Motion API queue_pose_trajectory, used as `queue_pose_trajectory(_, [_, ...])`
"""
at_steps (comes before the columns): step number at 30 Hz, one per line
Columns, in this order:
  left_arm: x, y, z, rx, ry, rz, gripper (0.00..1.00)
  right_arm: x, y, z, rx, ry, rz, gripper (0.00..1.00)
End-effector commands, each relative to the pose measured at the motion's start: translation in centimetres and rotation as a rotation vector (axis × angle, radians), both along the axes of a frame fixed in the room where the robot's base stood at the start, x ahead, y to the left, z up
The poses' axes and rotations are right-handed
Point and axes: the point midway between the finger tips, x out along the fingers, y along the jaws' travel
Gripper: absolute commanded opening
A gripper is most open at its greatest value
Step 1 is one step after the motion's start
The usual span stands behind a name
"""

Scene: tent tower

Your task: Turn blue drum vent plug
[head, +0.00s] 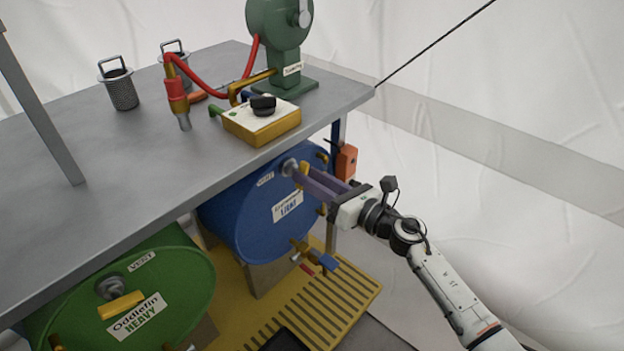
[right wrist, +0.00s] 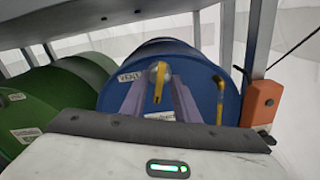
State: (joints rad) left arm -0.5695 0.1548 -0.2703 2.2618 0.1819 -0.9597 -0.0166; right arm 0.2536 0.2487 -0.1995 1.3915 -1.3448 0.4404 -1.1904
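The blue drum (head: 240,213) lies on its side under the table, with a VENT label and a LIGHT label on its end. Its vent plug (head: 289,167) is a grey knob with a yellow handle. In the right wrist view the plug's handle (right wrist: 159,78) points roughly up and down. My right gripper (head: 303,180) reaches in from the right at the plug. In the right wrist view its two purple fingers stand apart on either side of the handle, with gaps visible. I cannot tell how deep the fingertips reach. My left gripper is not in view.
A green drum (head: 170,275) marked HEAVY, with its own vent plug (head: 120,304), lies at left. The grey tabletop (head: 110,180) overhangs both drums. An orange box (head: 346,161) hangs by a post just right of the blue drum. A blue-handled valve (head: 327,261) sits below.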

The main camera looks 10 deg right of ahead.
Motion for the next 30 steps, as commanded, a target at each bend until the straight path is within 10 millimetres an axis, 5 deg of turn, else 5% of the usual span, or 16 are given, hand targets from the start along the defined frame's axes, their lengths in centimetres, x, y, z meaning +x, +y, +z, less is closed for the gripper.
queue_pose_trajectory(6, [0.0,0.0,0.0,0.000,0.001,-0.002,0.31,0.0,0.0,0.0,0.001,0.001,0.000,0.28])
queue_pose_trajectory(12, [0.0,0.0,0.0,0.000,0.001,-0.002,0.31,0.0,0.0,0.0,0.001,0.001,0.000,0.00])
queue_pose_trajectory(30, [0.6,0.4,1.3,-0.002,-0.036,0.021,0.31,0.0,-0.1,0.1,0.148,0.099,0.000,0.00])
